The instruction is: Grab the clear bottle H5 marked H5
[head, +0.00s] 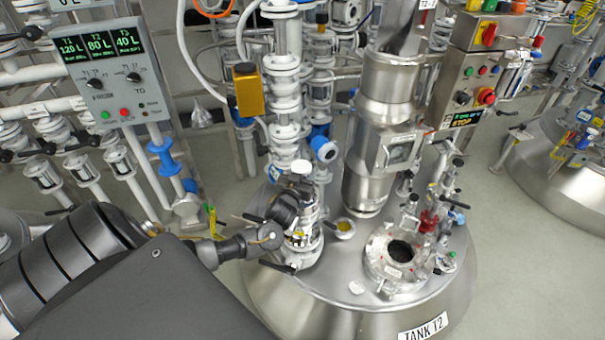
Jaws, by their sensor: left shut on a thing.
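My left gripper (285,212) reaches in from the left over the top of the tank and is shut on a clear bottle (307,190) with a white cap. The bottle looks roughly upright. The dark fingers hide part of its body, and I cannot read an H5 marking on it. It stands out poorly from the metal fittings around and below it, so I cannot tell whether its base touches anything. My right gripper is not in view.
The steel tank lid (325,285) is labelled TANK T2. It carries an open round port (400,252), a small yellow-filled dish (344,228) and a tall steel column (380,130). A control panel (102,75) stands left. Floor (500,240) is clear at right.

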